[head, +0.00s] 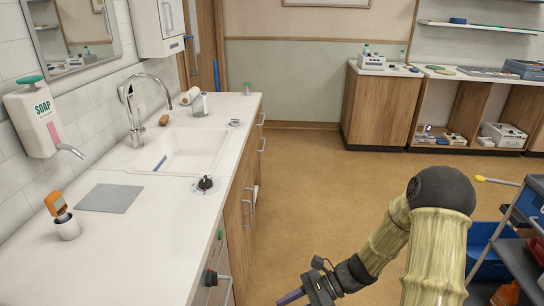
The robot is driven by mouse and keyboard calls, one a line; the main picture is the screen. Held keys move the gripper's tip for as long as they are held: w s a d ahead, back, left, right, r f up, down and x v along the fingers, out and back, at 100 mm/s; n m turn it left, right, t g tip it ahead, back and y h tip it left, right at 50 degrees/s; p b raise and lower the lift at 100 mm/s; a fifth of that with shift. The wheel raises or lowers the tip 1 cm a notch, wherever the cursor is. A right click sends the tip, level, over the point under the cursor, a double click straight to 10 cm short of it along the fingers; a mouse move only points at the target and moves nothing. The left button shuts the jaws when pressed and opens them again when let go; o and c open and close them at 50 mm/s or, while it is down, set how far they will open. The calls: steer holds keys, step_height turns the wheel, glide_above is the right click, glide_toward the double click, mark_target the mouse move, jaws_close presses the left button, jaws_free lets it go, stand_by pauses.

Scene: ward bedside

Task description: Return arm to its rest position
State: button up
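My arm (436,235) shows at the lower right of the head view, with pale yellow links and a dark rounded joint. It bends at that joint and reaches down to the left. My gripper (300,294) is at the bottom edge, over the floor and to the right of the counter front. A thin dark purple part shows at its end, cut by the picture edge. I cannot tell whether that is a finger or a held thing, or whether the gripper is open.
The white counter (130,250) with a sink (188,150) runs along the left. A cart (515,262) with blue bins stands close right of my arm. The floor (305,180) ahead is clear up to the wooden cabinets (380,108).

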steer(key=s+d+r+n+t+h, duration=0.5)
steer(key=d+r+n+h, duration=0.3)
steer(key=d+n+h, duration=0.55)
step_height(320, 180, up, 17)
steer(key=a+n+t+p, duration=0.1)
steer(key=a+n+p, duration=0.1)
steer(key=p, duration=1.3)
steer(key=shift+w+a+y+p, duration=0.25)
steer(key=shift+a+y+p, duration=0.1)
steer(key=shift+y+p, duration=0.1)
steer(key=shift+n, duration=0.25)
